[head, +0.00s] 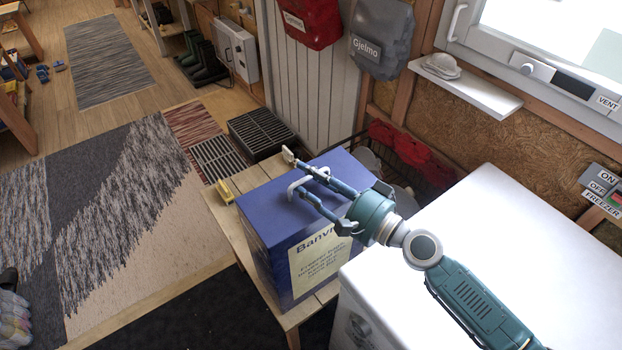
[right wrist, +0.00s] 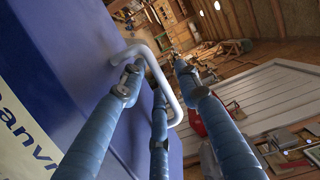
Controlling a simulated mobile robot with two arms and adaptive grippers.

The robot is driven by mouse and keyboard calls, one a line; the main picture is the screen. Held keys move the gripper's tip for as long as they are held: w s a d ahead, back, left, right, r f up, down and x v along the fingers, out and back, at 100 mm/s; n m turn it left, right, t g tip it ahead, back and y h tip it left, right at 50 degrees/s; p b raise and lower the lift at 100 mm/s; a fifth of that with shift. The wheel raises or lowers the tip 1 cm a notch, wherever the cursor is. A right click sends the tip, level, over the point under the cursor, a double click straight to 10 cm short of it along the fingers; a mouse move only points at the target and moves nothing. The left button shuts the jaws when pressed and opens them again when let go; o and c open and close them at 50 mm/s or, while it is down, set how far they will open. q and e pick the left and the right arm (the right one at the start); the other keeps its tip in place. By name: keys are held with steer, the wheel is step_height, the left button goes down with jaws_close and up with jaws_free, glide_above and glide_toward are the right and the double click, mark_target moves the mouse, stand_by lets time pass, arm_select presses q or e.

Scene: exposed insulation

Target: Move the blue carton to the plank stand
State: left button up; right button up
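The blue carton (head: 283,215), with a pale label and a white handle (head: 300,183) on top, stands upright on a low wooden slatted stand (head: 240,238). I take this to be the plank stand. My right gripper (head: 293,172) reaches over the carton's top from the right. In the right wrist view, the carton (right wrist: 65,60) fills the left side. The handle (right wrist: 165,75) lies between the spread fingers of my right gripper (right wrist: 157,72). Whether a finger touches it is unclear. My left gripper is not visible.
A white freezer-like box (head: 480,240) stands close to the carton's right, under my arm. A small yellow object (head: 225,190) lies at the stand's left. A dish rack and red cloths (head: 400,145) are at the wall. Rugs cover the left floor.

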steer(key=shift+r, duration=0.2)
steer(key=b+v, duration=0.6)
steer(key=v, duration=0.6)
steer(key=shift+b, duration=0.3)
steer(key=shift+f, duration=0.15)
